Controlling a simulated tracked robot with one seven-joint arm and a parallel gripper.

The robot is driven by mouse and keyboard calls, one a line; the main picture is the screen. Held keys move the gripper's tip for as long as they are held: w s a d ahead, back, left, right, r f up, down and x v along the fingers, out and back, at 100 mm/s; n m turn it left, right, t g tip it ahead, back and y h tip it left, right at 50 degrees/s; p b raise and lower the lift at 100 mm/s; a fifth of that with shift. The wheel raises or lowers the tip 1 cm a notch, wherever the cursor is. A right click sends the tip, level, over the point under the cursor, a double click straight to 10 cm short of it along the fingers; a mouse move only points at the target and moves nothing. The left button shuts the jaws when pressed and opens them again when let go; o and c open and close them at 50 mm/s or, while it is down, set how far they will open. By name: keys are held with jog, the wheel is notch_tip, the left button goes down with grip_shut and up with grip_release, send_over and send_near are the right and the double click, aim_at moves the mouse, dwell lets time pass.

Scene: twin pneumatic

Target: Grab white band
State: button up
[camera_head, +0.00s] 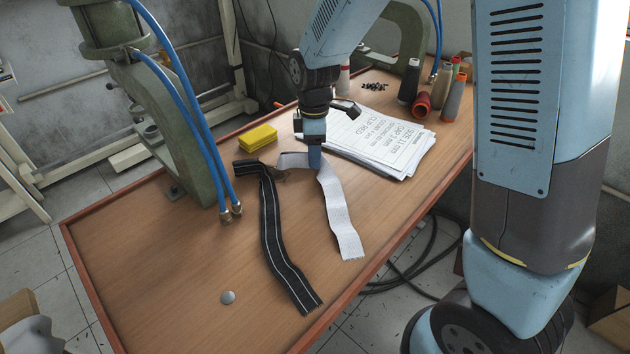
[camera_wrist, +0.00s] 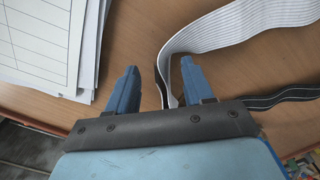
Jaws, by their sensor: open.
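The white band (camera_head: 340,215) is a ribbed strip on the wooden table, with its far end bent over to the left near the black band (camera_head: 273,235). My gripper (camera_head: 314,160) points down at the bend of the white band. In the wrist view my gripper (camera_wrist: 158,72) is open. The white band (camera_wrist: 235,30) curves in from the right, and its folded part stands between the two blue fingers, closer to the right one. Part of the black band (camera_wrist: 285,97) shows behind the right finger. In the head view my gripper hides part of the bend.
A stack of papers (camera_head: 385,140) lies just right of my gripper. A yellow block (camera_head: 257,138) is to its left. Thread spools (camera_head: 425,100) stand at the back right. A green press (camera_head: 160,110) with blue hoses stands at the left. The table's front left is mostly clear.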

jog(key=shift+f, duration=0.85)
grip_shut()
